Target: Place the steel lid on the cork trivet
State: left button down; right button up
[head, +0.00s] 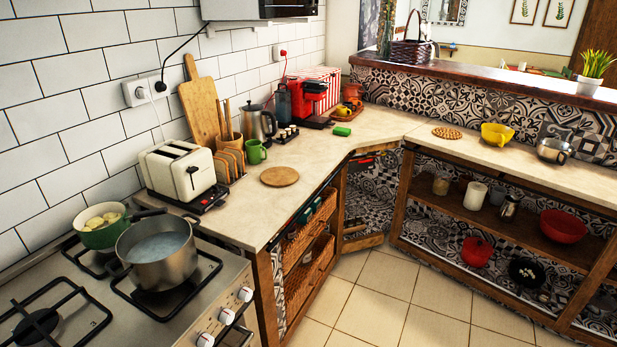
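A round, flat tan disc (279,177), which looks like the cork trivet, lies bare on the counter in front of the green mug. A second round mat (447,133), with a patterned surface, lies on the right counter; I cannot tell its material. I cannot make out a steel lid anywhere. A steel pot (165,268) stands on the stove with a pale, water-like surface inside. A small steel pot (553,150) stands at the far right of the counter. Neither of my grippers is in view.
A green pot (102,228) stands beside the steel pot on the stove. A toaster (178,169), a green mug (256,152) and a kettle (258,123) line the wall side. A yellow bowl (497,134) is on the right counter. The counter around the tan disc is clear, as is the tiled floor.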

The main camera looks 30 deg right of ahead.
aim_at(280, 175)
jog(key=l+z, duration=0.1)
jog(key=z, duration=0.4)
jog(key=i+z, duration=0.1)
jog(key=z, duration=0.35)
jog(key=l+z, duration=0.1)
jog(key=z, duration=0.4)
jog(key=i+z, duration=0.1)
jog(key=z, duration=0.4)
jog(key=i, duration=0.8)
jog(key=i+l+u, duration=0.1)
jog(key=i, duration=0.65)
jog(key=i+j+u, duration=0.1)
jog(key=i+u, duration=0.15)
jog(key=u, duration=0.25)
jog(key=i+u, duration=0.3)
jog(key=u, duration=0.15)
jog(key=i+u, duration=0.3)
jog(key=u, duration=0.2)
jog(key=i+l+u, duration=0.2)
jog(key=u, duration=0.55)
jog(key=l, duration=0.05)
